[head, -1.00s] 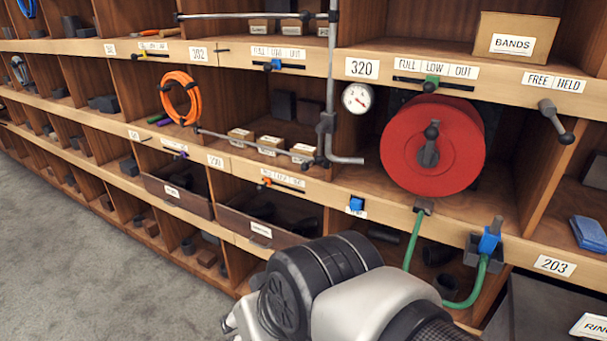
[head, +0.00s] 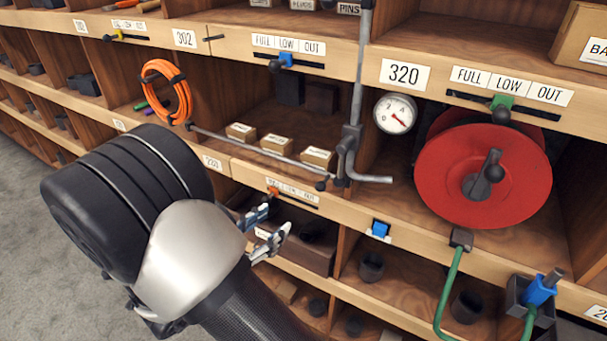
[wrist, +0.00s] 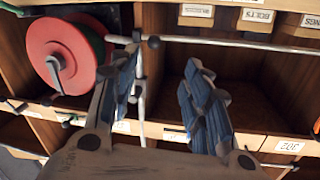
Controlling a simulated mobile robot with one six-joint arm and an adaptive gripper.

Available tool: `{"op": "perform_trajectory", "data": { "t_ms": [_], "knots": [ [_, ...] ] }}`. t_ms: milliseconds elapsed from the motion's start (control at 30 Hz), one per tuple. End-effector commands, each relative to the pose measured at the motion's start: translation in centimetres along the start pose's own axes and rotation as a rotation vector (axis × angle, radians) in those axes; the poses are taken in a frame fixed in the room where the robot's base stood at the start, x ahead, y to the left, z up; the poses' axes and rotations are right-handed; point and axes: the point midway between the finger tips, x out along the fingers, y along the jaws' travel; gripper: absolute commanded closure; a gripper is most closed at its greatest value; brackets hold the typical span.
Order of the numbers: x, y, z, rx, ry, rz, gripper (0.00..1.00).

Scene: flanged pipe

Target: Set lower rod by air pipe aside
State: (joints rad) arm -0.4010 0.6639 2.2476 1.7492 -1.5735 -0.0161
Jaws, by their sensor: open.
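The lower rod (head: 255,155) is a thin grey bar with dark knobs at its ends. It runs in front of several small labelled boxes, and its right end is beside the foot of the air pipe (head: 356,100). The grey pipe stands upright and bends right at the bottom. My gripper (head: 272,222) is open and empty, below the rod in the head view. In the wrist view, which is upside down, the open fingers (wrist: 162,62) point towards the rod (wrist: 235,45). The rod crosses beyond the fingertips, with no visible contact.
A red reel (head: 455,175) with a green hose (head: 447,290) and a gauge (head: 395,113) are right of the pipe. An orange cable coil (head: 166,92) hangs by the rod's left end. Sliding markers (head: 286,62) and shelf edges stick out nearby. The floor (head: 30,240) at left is clear.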

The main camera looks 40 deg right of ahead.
Motion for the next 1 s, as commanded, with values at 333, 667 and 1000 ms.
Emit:
{"op": "perform_trajectory", "data": {
  "t_ms": [333,667,1000],
  "knots": [
    [3.9,1.0,-0.5,-0.016,0.046,0.031,0.56],
    [11.2,1.1,-0.8,-0.015,0.045,0.029,0.56],
    [16.4,1.1,-1.1,-0.016,0.043,0.025,0.56]
  ]
}}
